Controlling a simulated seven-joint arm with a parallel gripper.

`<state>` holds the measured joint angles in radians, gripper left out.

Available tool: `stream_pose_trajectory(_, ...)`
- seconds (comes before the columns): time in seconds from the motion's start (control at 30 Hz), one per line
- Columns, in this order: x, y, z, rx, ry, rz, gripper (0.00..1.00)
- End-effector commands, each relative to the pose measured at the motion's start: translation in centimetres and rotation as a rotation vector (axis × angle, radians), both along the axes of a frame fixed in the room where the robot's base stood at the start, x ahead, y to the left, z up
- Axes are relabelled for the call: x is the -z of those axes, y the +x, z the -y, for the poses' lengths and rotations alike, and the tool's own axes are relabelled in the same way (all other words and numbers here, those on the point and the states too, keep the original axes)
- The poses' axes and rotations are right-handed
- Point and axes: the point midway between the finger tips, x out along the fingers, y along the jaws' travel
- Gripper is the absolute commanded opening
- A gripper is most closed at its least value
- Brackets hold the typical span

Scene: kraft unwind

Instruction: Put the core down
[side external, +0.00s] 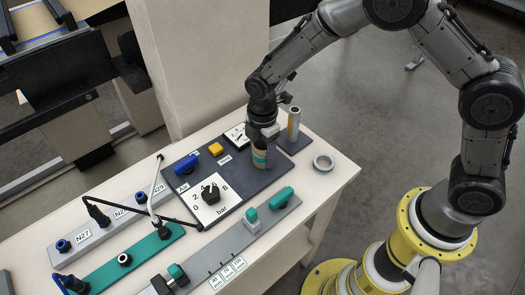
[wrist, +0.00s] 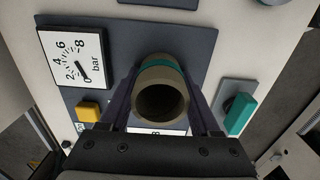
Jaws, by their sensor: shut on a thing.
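The core (side external: 263,157) is a short brown cardboard tube with a teal band. In the wrist view the core (wrist: 162,103) shows its open end towards the camera, with a dark hollow inside. My gripper (side external: 264,138) points down over the dark panel (side external: 228,178) and is shut on the core. In the wrist view the fingers of my gripper (wrist: 161,95) lie on either side of it. The core looks upright over the panel's right part. I cannot tell whether its lower end touches the panel.
A taller tube (side external: 293,124) stands on a dark pad (side external: 301,140) just right of my gripper. A grey ring (side external: 323,162) lies on the bare right end of the pale table (side external: 335,178).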

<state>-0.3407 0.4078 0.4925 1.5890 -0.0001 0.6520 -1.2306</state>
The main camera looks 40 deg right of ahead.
Motion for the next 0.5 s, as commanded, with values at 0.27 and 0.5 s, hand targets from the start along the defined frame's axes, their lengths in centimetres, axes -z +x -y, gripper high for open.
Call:
stream_pose_trajectory(0.27,0.09,-0.01,0.0,0.0,0.0,-0.001,0.93)
stream_pose_trajectory(0.5,-0.06,0.01,0.0,0.0,0.0,0.0,0.93)
